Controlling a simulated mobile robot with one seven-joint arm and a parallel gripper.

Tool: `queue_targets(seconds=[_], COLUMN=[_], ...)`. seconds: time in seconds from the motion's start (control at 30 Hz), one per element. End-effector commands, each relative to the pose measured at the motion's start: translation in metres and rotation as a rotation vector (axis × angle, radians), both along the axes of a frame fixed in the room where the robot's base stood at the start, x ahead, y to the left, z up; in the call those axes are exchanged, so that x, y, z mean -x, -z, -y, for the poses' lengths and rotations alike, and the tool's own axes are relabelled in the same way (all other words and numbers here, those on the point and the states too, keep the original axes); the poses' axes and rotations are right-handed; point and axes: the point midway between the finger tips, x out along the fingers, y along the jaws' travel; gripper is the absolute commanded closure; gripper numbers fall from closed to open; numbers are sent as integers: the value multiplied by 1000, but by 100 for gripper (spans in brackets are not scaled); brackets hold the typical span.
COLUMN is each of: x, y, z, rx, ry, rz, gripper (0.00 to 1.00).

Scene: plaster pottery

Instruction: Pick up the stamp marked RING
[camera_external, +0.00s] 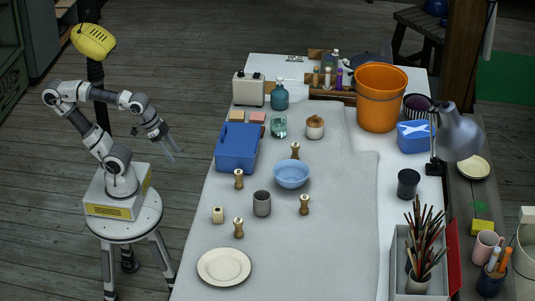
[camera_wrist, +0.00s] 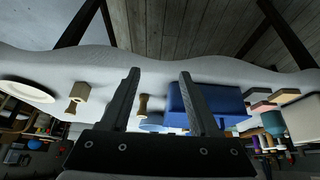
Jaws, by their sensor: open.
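Several small wooden stamps with dark waists and pale tops stand upright on the grey cloth. One stamp (camera_external: 239,178) is in front of the blue box, one stamp (camera_external: 295,150) behind the blue bowl, one stamp (camera_external: 304,204) right of the grey cup and one stamp (camera_external: 238,227) near the plate. No RING marking is readable on any of them. My gripper (camera_external: 171,156) is open and empty, left of the table and away from the stamps. In the wrist view, a stamp (camera_wrist: 143,104) shows between the fingers of my gripper (camera_wrist: 159,74).
A blue box (camera_external: 237,147), blue bowl (camera_external: 292,174), grey cup (camera_external: 262,203), pale block (camera_external: 217,214) and white plate (camera_external: 224,266) stand around the stamps. An orange bucket (camera_external: 380,97) and a brush holder (camera_external: 420,280) stand at the right. The front middle cloth is clear.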

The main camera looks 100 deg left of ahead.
Motion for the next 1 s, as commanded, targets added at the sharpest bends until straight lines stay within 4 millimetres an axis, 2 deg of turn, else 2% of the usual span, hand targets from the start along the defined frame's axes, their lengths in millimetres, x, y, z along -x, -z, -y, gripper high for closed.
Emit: queue_targets(seconds=[0.3,0.47,0.77,0.9,1.0], x=[-1,-12,-51,-62,-67], y=[-1,-7,-10,-2,4], z=[1,9,50,67,69], rx=[-5,-64,-294,-446,-614], ry=[7,84,421,626,801], rz=[-5,-61,-254,-364,-464], gripper=[36,36,36,36,36])
